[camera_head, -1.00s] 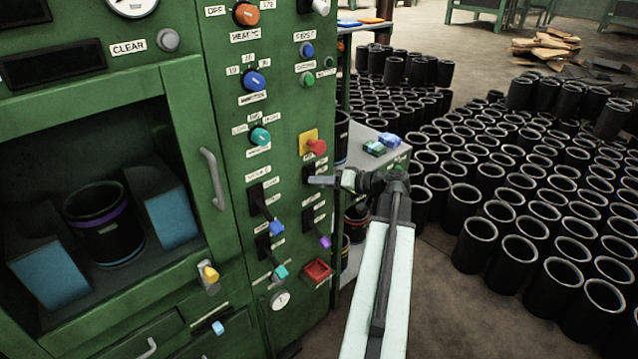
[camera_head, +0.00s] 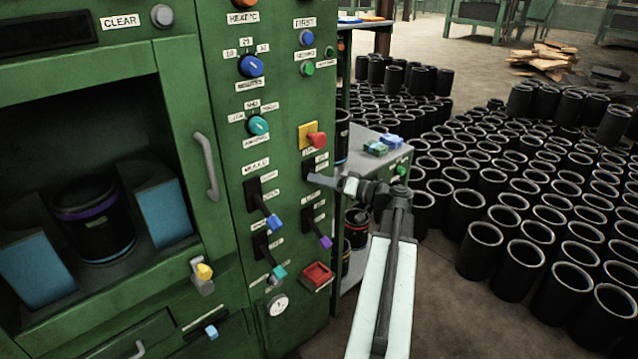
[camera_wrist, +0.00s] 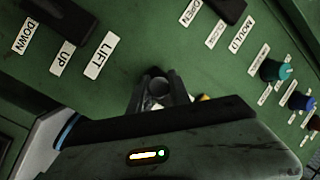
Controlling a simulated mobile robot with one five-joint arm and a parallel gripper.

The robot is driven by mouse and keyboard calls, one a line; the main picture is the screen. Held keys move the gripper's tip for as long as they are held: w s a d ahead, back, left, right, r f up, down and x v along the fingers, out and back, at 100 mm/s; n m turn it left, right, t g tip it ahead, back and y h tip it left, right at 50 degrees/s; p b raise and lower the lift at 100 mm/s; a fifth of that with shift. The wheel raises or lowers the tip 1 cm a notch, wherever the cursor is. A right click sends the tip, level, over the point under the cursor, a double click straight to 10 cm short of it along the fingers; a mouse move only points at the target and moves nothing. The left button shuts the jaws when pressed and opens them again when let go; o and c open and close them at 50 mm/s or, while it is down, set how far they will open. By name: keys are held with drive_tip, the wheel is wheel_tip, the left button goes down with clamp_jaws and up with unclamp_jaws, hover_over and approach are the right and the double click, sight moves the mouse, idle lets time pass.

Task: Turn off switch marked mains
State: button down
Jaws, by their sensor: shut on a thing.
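The control panel (camera_head: 228,95) is the green front of a tall machine. No label reading mains is legible in either view. My gripper (camera_head: 326,181) reaches in from the right, below a red mushroom button (camera_head: 317,140) on a yellow plate. It is at a black switch (camera_head: 316,164), partly hidden by it, in the upper place of the right-hand lever column. In the wrist view my gripper (camera_wrist: 160,88) is shut on a grey round-ended piece (camera_wrist: 160,86), apparently that switch's handle. The switch's exact position is hidden.
A purple-handled lever (camera_head: 325,242) hangs just below my gripper. Blue (camera_head: 273,222) and teal (camera_head: 279,271) levers are to its left. The wrist view shows the LIFT label (camera_wrist: 101,55) close by. A grey cabinet (camera_head: 368,150) and many black sleeves (camera_head: 485,245) stand to the right.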

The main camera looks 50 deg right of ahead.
drive_tip(key=c, duration=1.2)
unclamp_jaws()
drive_tip(key=v, duration=0.7)
drive_tip(key=shift+s, duration=0.35)
drive_tip(key=shift+s+d, duration=0.1)
drive_tip(key=shift+d, duration=0.05)
